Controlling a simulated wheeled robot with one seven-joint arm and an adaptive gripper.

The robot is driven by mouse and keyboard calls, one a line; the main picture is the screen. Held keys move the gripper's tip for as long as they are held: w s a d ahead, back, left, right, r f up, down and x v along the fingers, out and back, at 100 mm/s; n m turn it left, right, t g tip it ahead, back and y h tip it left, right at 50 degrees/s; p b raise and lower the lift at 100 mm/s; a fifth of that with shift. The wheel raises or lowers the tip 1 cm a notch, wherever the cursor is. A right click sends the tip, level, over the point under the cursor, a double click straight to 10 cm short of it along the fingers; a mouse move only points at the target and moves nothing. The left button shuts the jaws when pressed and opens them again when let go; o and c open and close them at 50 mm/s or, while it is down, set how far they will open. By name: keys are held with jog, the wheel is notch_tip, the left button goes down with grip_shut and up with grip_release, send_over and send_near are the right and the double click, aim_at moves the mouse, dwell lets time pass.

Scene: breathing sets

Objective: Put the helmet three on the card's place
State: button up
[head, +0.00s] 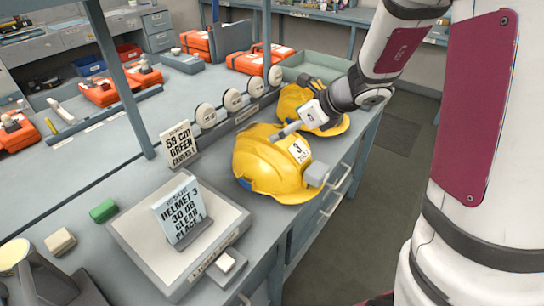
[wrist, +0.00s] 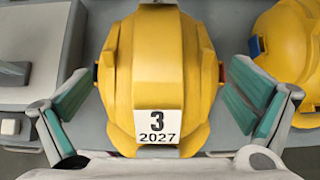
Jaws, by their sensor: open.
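The yellow helmet three (head: 268,166) sits on the grey bench, its label reading "3"; in the wrist view it (wrist: 160,60) fills the middle, label "3 2027" facing me. My gripper (head: 305,152) is at the helmet, one finger at either side. In the wrist view my gripper (wrist: 160,95) is open, its teal pads left and right of the shell with gaps. A card (head: 180,208) reading "HELMET 3", "30", "CLEAR" and "PLACE 1", partly hard to read, stands on a grey sloped box (head: 130,232).
A second yellow helmet (head: 290,100) stands close behind, partly hidden by my arm; it also shows at the wrist view's right (wrist: 285,45). Several round discs (head: 206,115) line a rail behind the helmets. A grey post (head: 118,70) rises at the bench's back. A green block (head: 103,211) lies left.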

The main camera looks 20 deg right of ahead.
jog(key=x, duration=0.4)
jog(key=shift+w+a+f, duration=0.15)
jog(key=shift+a+f, duration=0.05)
jog(key=shift+a, duration=0.05)
jog(key=shift+f, duration=0.1)
grip_shut()
